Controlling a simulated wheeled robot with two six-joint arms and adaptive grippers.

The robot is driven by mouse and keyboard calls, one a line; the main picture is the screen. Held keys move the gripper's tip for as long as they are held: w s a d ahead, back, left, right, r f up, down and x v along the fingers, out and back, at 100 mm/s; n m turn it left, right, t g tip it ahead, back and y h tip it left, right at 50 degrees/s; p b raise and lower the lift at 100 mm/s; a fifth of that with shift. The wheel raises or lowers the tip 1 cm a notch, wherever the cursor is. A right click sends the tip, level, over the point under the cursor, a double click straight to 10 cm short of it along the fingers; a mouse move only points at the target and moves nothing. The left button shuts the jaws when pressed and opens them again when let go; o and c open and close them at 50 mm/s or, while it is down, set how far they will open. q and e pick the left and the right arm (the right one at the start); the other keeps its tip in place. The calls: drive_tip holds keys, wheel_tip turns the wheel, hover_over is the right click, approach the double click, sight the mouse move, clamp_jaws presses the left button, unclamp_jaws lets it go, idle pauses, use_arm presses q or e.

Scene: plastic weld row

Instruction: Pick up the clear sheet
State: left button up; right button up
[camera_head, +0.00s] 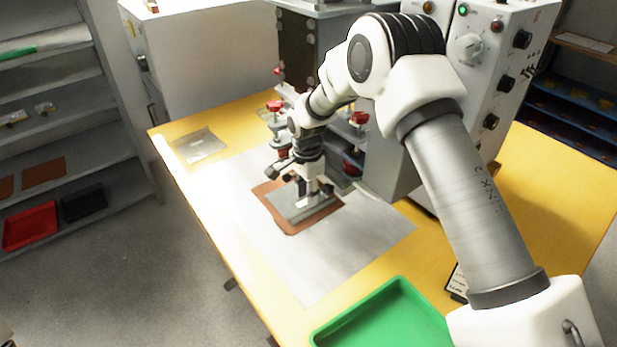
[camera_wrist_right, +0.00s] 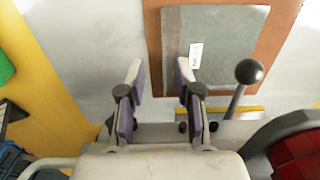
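A clear-looking sheet (camera_head: 202,146) with a pale label lies flat on the yellow table at its far left corner. A grey, smooth square sheet (camera_head: 292,205) lies on a brown mat (camera_head: 275,217) on the metal plate. In the right wrist view this grey sheet (camera_wrist_right: 225,45) carries a small white label, and I cannot tell whether it is see-through. My right gripper (camera_head: 312,193) is over the grey sheet. Its fingers stand apart with nothing between them in the right wrist view (camera_wrist_right: 160,75), near the sheet's left edge. My left gripper is out of view.
A welding machine with red knobs (camera_head: 360,118) stands close behind and beside my right gripper. A lever with a black ball (camera_wrist_right: 249,71) is near it. A green tray (camera_head: 385,318) is at the table's front. Shelves (camera_head: 60,120) stand at the left.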

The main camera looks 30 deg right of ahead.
sight(306, 213)
drive_tip(key=f, duration=0.4)
drive_tip(key=f+p, duration=0.1)
drive_tip(key=f, duration=0.2)
drive_tip(key=shift+w+f, duration=0.1)
drive_tip(key=shift+w, duration=0.2)
drive_tip(key=shift+s, duration=0.1)
clamp_jaws()
